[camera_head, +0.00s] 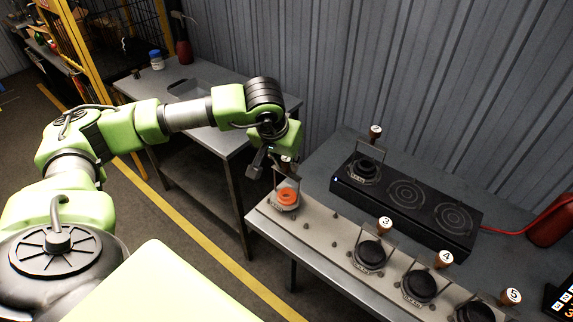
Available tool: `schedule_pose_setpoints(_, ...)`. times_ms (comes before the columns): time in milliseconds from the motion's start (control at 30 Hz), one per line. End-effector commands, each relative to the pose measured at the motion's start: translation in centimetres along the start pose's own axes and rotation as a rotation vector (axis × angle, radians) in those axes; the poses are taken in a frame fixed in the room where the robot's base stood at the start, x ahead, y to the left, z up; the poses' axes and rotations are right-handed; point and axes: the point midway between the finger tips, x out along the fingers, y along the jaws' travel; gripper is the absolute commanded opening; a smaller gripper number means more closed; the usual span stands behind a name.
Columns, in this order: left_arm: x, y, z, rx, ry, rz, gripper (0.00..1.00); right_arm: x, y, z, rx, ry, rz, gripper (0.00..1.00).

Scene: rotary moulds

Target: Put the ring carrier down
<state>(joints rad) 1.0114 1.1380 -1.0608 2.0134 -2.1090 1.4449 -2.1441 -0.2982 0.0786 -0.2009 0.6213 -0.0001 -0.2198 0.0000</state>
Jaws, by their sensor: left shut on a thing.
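A ring carrier (287,207) with an orange ring-shaped piece in it is at the left end of the long pale rack plate, with a thin wire frame rising from it. It looks upright, at or just above the plate; I cannot tell whether it touches. My left gripper (266,163) is above it, shut on its upper part. The gripper and wrist hide most of the grip and any number tag. My right gripper is not in view.
More carriers with dark contents, tagged 3 (370,255), 4 (419,287) and 5 (475,312), stand along the rack plate (325,226). Another carrier (363,172) stands on the left ring of a black three-ring unit (433,228). A grey side table (204,92) is behind my arm.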

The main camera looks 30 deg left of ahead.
Motion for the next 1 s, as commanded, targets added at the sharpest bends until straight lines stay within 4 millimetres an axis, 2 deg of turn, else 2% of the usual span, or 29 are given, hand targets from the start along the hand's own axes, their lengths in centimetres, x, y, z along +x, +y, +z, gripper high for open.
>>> schedule_pose_setpoints(33,0.1,0.1,0.2,0.001,-0.004,0.001,0.0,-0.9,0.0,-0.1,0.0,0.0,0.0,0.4)
schedule_pose_setpoints(167,1.4,0.1,0.7,0.0,-0.002,0.002,0.0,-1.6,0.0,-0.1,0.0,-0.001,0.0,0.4)
schedule_pose_setpoints(600,2.3,0.2,1.0,0.0,0.001,0.003,0.0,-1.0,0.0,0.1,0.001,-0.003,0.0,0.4)
schedule_pose_setpoints(633,2.2,0.1,1.1,0.0,-0.001,0.002,0.25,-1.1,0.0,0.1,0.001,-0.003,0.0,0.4)
schedule_pose_setpoints(700,2.2,0.1,1.0,0.0,-0.001,0.002,0.37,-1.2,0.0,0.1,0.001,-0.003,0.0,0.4)
schedule_pose_setpoints(1000,2.1,0.1,1.0,0.0,-0.002,0.002,0.37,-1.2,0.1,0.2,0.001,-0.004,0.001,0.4)
